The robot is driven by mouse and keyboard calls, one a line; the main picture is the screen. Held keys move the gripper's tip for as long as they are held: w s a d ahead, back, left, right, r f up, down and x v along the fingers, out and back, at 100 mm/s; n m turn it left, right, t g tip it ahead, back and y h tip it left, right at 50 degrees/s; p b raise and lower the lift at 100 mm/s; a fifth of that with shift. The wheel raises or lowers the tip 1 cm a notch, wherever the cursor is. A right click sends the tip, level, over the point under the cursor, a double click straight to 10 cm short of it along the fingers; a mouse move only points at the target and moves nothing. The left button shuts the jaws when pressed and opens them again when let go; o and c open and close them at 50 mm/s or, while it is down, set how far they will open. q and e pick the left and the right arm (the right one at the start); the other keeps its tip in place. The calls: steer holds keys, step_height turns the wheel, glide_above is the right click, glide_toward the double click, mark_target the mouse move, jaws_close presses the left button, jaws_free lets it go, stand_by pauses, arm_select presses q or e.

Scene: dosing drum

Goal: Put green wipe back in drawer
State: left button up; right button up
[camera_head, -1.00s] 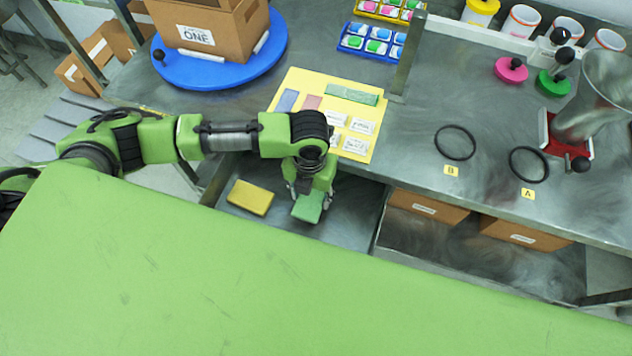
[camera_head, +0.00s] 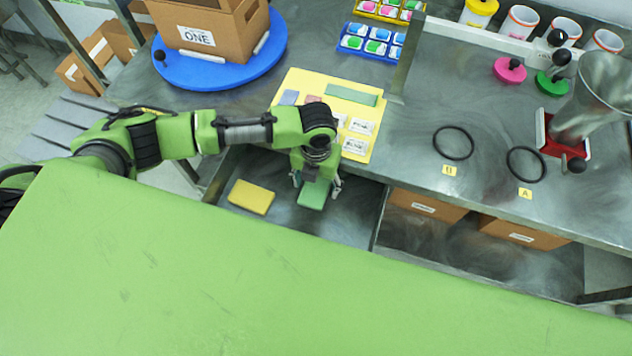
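The green wipe (camera_head: 312,197) is a flat green block in the open drawer (camera_head: 350,218), right of a yellow wipe (camera_head: 251,197). My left gripper (camera_head: 316,187) is directly above the green wipe, over the drawer. Its fingers are spread to either side, with a gap between each finger and the wipe, so it looks open. The wipe's far end is hidden under the gripper. Whether the wipe lies flat on the drawer bottom is hard to tell from above. My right gripper is not in view.
A yellow mat (camera_head: 290,86) with a green strip (camera_head: 352,94) and white cards lies on the bench behind the drawer. Two black rings (camera_head: 453,143) (camera_head: 526,164) and a funnel stand (camera_head: 562,139) are to the right. Brown boxes (camera_head: 428,206) sit below the bench.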

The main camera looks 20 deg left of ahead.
mark_target(316, 187)
arm_select(q)
steer(key=shift+r, duration=0.15)
step_height(316, 187, up, 12)
steer(key=shift+b, duration=0.35)
stand_by(0.3)
stand_by(0.3)
